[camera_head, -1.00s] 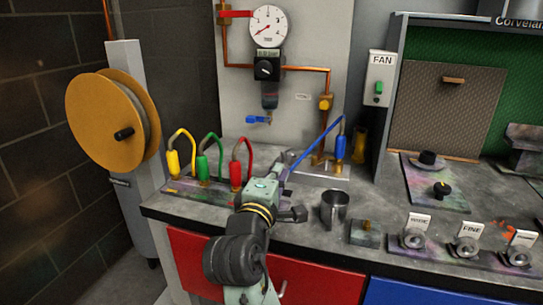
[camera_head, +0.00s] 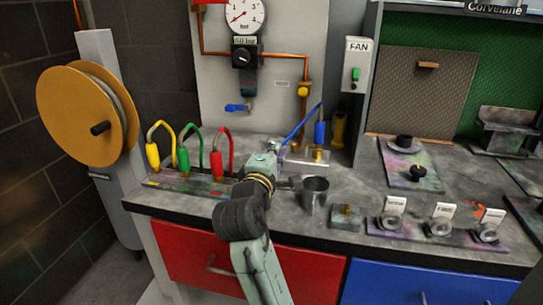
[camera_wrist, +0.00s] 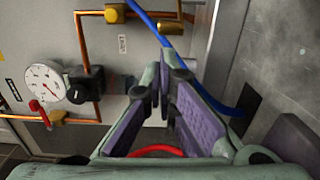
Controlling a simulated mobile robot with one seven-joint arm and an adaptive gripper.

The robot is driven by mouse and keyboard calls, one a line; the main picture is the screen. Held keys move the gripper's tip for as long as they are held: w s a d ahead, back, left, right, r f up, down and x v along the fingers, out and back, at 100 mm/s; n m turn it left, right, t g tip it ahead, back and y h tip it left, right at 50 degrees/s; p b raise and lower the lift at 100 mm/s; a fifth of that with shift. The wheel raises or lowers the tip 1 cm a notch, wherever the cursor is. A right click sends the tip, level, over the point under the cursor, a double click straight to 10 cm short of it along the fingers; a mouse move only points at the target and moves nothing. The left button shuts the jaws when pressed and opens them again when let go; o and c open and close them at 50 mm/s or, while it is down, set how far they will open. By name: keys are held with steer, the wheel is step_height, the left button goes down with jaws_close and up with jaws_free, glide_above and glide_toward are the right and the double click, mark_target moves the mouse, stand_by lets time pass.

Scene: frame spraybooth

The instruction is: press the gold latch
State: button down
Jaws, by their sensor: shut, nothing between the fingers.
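Small gold parts sit on the metal block at the back of the bench, below the copper pipe; one of them (camera_head: 318,155) may be the gold latch. In the wrist view a gold part (camera_wrist: 171,27) shows beyond the fingertips, beside the blue hose. My gripper (camera_head: 270,153) is just left of the block, above the bench. In the wrist view my gripper (camera_wrist: 160,72) is shut and empty, and its tips look apart from the gold part. I cannot tell the exact gap.
The blue hose (camera_head: 301,126) and blue plug (camera_head: 320,133) rise by the block. Yellow (camera_head: 153,155), green (camera_head: 183,159) and red (camera_head: 216,165) plugs stand to the left. A metal cup (camera_head: 314,196) stands close on the right. A yellow valve (camera_head: 303,89) is on the pipe.

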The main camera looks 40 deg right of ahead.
mark_target(296, 146)
steer(key=shift+p+x, duration=0.3)
steer(key=shift+x, duration=1.45)
steer(key=shift+s, duration=1.15)
steer(key=shift+s+d+b, duration=0.2)
steer(key=shift+s, duration=0.4)
steer(key=shift+s+d+b, duration=0.15)
steer(key=shift+s+d, duration=0.05)
steer(key=shift+s, duration=0.5)
